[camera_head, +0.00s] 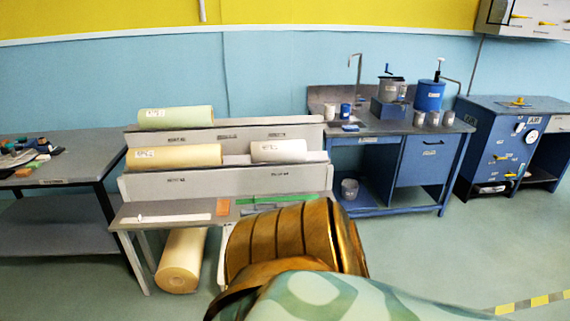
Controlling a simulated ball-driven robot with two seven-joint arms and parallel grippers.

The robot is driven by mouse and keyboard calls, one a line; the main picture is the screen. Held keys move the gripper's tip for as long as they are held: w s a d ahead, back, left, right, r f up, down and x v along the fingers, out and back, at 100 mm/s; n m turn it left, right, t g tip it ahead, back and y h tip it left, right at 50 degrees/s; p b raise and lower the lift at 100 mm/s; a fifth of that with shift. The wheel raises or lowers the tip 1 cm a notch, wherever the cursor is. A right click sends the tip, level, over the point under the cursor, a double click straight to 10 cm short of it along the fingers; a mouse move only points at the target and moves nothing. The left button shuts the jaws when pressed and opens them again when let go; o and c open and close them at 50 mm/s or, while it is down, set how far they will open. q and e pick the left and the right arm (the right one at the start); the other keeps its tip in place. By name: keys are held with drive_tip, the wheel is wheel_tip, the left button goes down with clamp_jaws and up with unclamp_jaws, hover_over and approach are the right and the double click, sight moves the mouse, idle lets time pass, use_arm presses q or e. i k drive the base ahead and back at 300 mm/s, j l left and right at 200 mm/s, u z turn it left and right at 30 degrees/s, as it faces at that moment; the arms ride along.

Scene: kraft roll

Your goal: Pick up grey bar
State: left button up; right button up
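A thin grey bar (262,208) appears to lie on the front ledge of the roll rack, just below a green strip (282,198). Its right part is hidden behind a large banded bronze shape and a teal patterned shape in the foreground, which seem to be parts of my own body. Neither gripper shows in the head view, so I see no contact with the bar.
The grey rack (240,181) holds green, cream and white paper rolls. An orange block (222,207) and a white strip (176,218) lie on its ledge. A cluttered table (60,177) is left, a blue bench (408,160) right.

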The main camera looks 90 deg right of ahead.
sight(248, 211)
drive_tip(key=z, duration=2.8)
drive_tip(key=i+j+z, duration=0.1)
drive_tip(key=i, duration=0.25)
drive_tip(key=i+j, duration=0.1)
drive_tip(key=i, duration=0.2)
drive_tip(key=l+z, duration=0.05)
